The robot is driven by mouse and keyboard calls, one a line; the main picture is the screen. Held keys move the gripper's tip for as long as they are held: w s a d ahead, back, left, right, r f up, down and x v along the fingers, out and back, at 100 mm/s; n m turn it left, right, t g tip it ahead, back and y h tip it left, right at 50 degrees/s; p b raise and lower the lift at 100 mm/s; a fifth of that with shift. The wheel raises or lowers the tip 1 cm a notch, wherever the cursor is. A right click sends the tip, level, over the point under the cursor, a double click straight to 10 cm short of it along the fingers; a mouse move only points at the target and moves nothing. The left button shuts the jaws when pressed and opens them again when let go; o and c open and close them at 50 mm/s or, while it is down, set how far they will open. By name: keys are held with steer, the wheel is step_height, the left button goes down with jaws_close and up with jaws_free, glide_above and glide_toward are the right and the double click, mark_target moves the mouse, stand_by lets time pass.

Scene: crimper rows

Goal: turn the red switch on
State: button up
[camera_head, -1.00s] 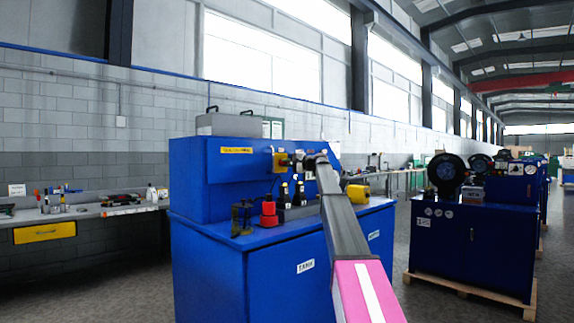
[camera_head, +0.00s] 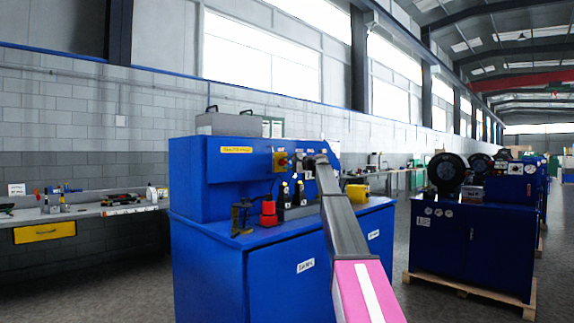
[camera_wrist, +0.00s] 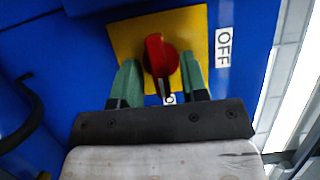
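The red switch (camera_wrist: 161,58) is a red knob on a square yellow plate (camera_wrist: 125,38). Its handle points down in the wrist view, at a small white label (camera_wrist: 169,99) that is mostly hidden. A white OFF label (camera_wrist: 223,47) sits to the right of the plate, away from the handle. My gripper (camera_wrist: 159,66) is open, with one green finger on each side of the knob and a gap on both sides. In the head view the switch (camera_head: 281,162) shows on the blue machine's front, just left of the end of my arm.
The blue machine (camera_head: 208,259) has a ledge with a red fitting (camera_head: 268,212) and dark tools below the switch. A yellow part (camera_head: 358,192) lies on its right. A dark hose (camera_wrist: 22,115) curves at the left of the wrist view. Another blue machine (camera_head: 468,250) stands farther right.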

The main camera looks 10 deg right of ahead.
steer(key=v, duration=1.1)
steer(key=shift+w, duration=0.1)
